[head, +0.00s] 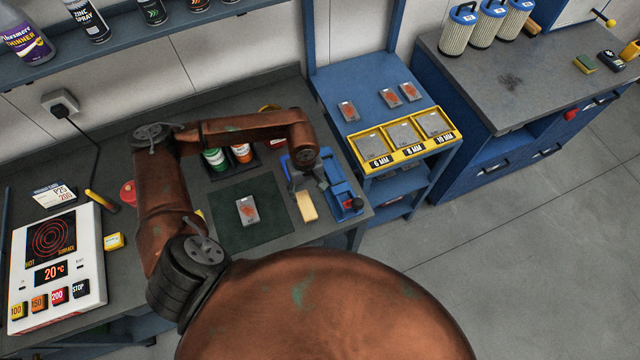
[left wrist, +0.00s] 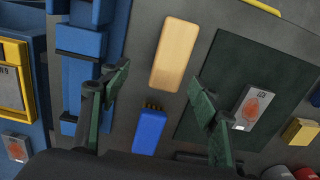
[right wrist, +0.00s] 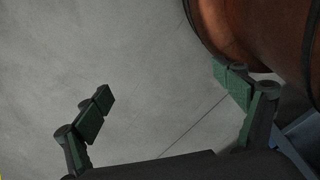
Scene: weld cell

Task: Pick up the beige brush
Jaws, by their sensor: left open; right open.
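The beige brush (head: 307,206) lies on the dark workbench between the dark green mat (head: 232,232) and the blue vise (head: 341,190). In the left wrist view the beige brush (left wrist: 174,55) shows its plain beige back, and no bristles can be seen. My left gripper (head: 306,181) is over the bench by the vise, beside the brush. In the left wrist view the left gripper (left wrist: 158,86) is open and empty, with the brush beyond its fingertips. My right gripper (right wrist: 164,86) is open and empty above the grey floor, away from the bench.
A blue object with short bristles (left wrist: 149,131) lies near the brush. A grey card with a reddish patch (head: 247,210) lies on the mat. A hot plate (head: 58,262) is at left. The blue table with yellow bins (head: 457,136) stands right of the bench.

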